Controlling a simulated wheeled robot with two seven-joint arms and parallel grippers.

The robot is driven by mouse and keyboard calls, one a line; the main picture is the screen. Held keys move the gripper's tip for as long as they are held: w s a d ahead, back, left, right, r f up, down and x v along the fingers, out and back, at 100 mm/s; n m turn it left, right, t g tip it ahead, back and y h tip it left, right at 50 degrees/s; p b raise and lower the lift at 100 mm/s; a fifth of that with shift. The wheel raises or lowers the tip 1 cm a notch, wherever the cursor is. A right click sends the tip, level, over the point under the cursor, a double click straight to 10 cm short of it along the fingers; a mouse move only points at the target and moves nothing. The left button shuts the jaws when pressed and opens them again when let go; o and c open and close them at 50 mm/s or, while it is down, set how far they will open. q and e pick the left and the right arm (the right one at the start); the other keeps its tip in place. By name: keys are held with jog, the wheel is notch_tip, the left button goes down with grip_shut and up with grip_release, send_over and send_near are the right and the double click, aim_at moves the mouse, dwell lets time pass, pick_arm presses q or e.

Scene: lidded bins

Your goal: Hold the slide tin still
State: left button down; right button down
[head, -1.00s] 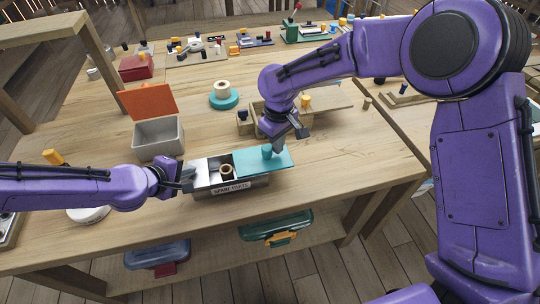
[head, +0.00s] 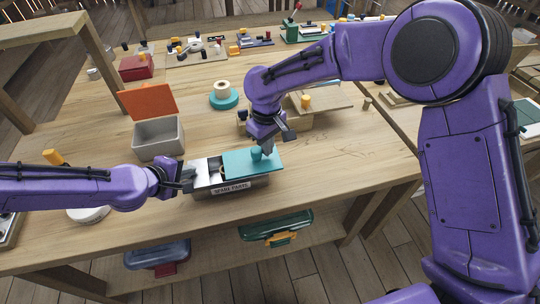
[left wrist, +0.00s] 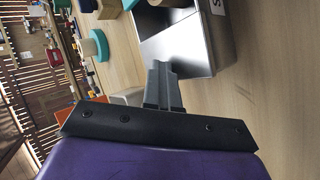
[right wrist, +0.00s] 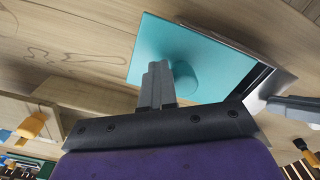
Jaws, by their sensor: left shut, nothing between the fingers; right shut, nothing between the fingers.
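The slide tin (head: 232,188) is a metal box with a label on its front, near the table's front edge. Its teal sliding lid (head: 270,163) covers the right and middle parts; the left part is open. A ring inside is mostly hidden by the lid. My left gripper (head: 188,178) is shut and empty at the tin's left end; in the left wrist view its tips (left wrist: 161,68) are against or very near the metal wall (left wrist: 185,45). My right gripper (head: 268,148) is shut and empty, its tips (right wrist: 156,70) beside the lid's teal knob (right wrist: 185,80), seemingly touching it.
A grey bin (head: 158,139) with a raised orange lid (head: 150,101) stands behind the tin. A tape roll sits on a teal disc (head: 224,101) farther back. A wooden box (head: 300,117) is behind my right gripper. Table is clear right of the tin.

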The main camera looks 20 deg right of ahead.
aim_at(253, 151)
pick_arm(q)
jog(key=shift+s+f, duration=0.25)
jog(key=shift+f, duration=0.1)
pick_arm(e)
jog(key=shift+a, duration=2.05)
jog(key=shift+d, duration=0.6)
jog(key=shift+r, duration=0.1)
pick_arm(q)
jog(key=shift+a, duration=0.1)
pick_arm(e)
jog(key=shift+r, duration=3.4)
